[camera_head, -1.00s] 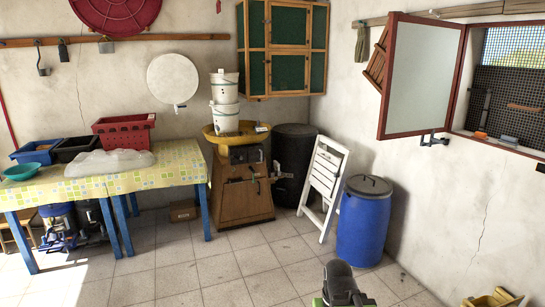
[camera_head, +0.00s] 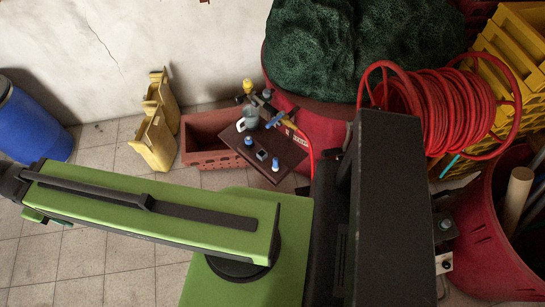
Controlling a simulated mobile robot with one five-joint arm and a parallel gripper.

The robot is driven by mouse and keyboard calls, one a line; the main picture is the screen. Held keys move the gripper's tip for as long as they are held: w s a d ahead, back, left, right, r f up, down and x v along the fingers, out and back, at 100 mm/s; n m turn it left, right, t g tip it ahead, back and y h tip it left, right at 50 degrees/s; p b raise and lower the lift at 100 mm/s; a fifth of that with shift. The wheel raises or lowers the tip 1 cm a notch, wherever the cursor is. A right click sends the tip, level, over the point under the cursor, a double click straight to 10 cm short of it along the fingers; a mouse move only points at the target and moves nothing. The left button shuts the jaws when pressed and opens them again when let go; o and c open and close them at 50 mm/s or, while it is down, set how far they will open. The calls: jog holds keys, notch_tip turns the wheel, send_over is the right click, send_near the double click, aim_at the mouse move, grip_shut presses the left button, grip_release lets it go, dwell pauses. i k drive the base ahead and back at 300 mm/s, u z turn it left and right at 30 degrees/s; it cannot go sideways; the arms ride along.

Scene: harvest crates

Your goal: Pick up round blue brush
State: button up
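I cannot pick out a round blue brush for sure. Several small items stand on a brown board (camera_head: 283,158) past my arm. Among them are a blue piece (camera_head: 277,120), two small blue-topped items (camera_head: 249,141) (camera_head: 275,164), a white and grey cup-like thing (camera_head: 247,121) and a yellow-topped thing (camera_head: 248,87). They are too small to name surely, and one of the blue ones may be the brush. My green arm crosses the lower left, in front of the floor. Its dark far end is cut by the left edge, and no gripper fingers show.
A red hose coil (camera_head: 445,110), dark green netting (camera_head: 310,50) and a red tub (camera_head: 485,245) crowd the right. Tiled floor is clear at lower left.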

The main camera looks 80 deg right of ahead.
aim_at(275, 167)
jog(key=z, duration=1.2)
jog(key=i, duration=0.45)
jog(key=z, duration=5.4)
jog(key=i, duration=0.1)
jog(key=u, duration=3.25)
jog(key=k, duration=0.75)
jog(key=u, duration=0.2)
jog(key=i, duration=0.75)
jog(key=z, duration=0.1)
